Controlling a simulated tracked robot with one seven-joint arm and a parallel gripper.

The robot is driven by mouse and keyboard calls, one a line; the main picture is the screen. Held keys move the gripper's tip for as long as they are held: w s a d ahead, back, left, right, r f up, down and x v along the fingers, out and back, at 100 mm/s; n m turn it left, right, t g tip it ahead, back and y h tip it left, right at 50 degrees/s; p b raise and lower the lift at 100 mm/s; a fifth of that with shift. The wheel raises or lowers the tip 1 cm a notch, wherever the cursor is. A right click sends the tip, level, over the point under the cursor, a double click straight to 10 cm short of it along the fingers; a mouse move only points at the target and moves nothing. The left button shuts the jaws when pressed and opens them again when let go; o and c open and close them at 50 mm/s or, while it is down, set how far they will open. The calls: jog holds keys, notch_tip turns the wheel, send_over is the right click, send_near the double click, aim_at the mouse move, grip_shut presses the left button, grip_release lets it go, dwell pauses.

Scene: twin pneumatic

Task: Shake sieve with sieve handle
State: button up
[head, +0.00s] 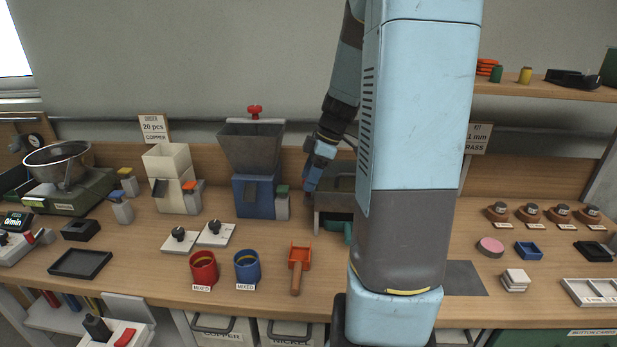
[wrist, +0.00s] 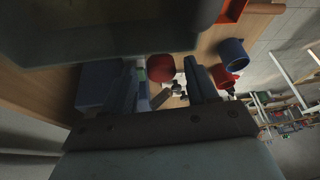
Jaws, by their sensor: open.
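In the head view, a grey box-like sieve (head: 331,197) stands on the bench right of the blue hopper, partly hidden behind my arm. My gripper (head: 311,183) is at its left side, pointing down. In the wrist view, my gripper (wrist: 162,66) shows two blue fingers spread apart, with no object clearly held between them. A large dark grey body (wrist: 70,30), apparently the sieve, fills the top of that view, close to the fingers.
A blue hopper machine (head: 257,190) stands close left of my gripper. In front are a red cup (head: 203,267), a blue cup (head: 247,267) and an orange scoop (head: 298,262). A teal part (head: 347,232) shows below the sieve.

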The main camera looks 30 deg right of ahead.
jog(key=shift+f, duration=0.1)
jog(key=shift+c, duration=0.3)
grip_shut()
dwell(0.4)
